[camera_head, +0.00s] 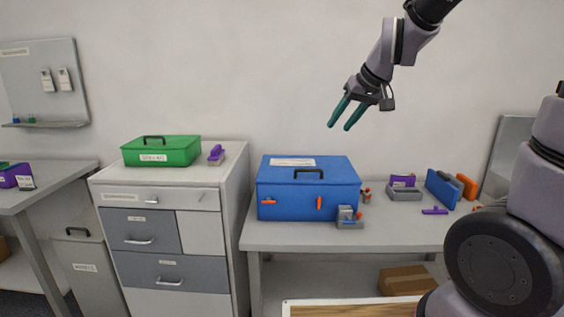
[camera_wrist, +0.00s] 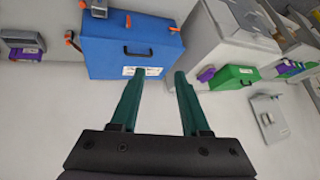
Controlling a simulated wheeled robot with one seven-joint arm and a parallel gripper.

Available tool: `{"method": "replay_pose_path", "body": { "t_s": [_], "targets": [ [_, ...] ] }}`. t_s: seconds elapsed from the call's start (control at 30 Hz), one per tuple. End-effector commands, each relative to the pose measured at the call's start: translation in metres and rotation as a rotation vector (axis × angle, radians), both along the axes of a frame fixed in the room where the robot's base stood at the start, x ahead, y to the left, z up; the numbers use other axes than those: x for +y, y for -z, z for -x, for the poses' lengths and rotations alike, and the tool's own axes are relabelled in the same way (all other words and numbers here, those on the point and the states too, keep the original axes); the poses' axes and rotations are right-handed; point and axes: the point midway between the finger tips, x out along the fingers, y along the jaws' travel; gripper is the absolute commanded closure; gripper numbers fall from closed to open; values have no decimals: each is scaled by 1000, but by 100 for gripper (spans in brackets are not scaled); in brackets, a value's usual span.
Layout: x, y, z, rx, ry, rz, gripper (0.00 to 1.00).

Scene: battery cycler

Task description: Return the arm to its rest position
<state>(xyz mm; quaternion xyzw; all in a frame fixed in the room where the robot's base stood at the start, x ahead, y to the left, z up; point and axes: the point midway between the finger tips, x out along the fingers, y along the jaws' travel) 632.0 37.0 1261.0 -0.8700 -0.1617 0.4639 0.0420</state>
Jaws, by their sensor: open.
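My gripper (camera_head: 339,126) is held high in front of the wall, above and a little right of the blue box. Its two green fingers are apart with nothing between them. In the wrist view the gripper (camera_wrist: 163,72) also shows open and empty, with the blue box (camera_wrist: 112,45) beyond the fingertips. My arm reaches in from the upper right in the head view.
The blue box (camera_head: 308,188) with orange latches stands on a grey bench (camera_head: 285,238). Small purple, blue and orange items lie to its right. A green box (camera_head: 161,151) sits on the drawer cabinet (camera_head: 160,215). The air around the gripper is clear.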

Motion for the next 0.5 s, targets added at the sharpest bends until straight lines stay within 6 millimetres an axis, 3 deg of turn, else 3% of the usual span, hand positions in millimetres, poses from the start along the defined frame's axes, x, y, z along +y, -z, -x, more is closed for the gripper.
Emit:
{"method": "replay_pose_path", "body": {
  "t_s": [0.03,0.2,0.4,0.5],
  "targets": [
    [-16,-17,16,1,48,-33,54],
    [-56,-51,77,39,212,-107,54],
    [-85,-65,137,68,392,-137,54],
    [-92,-67,154,74,452,-142,54]
  ]
}}
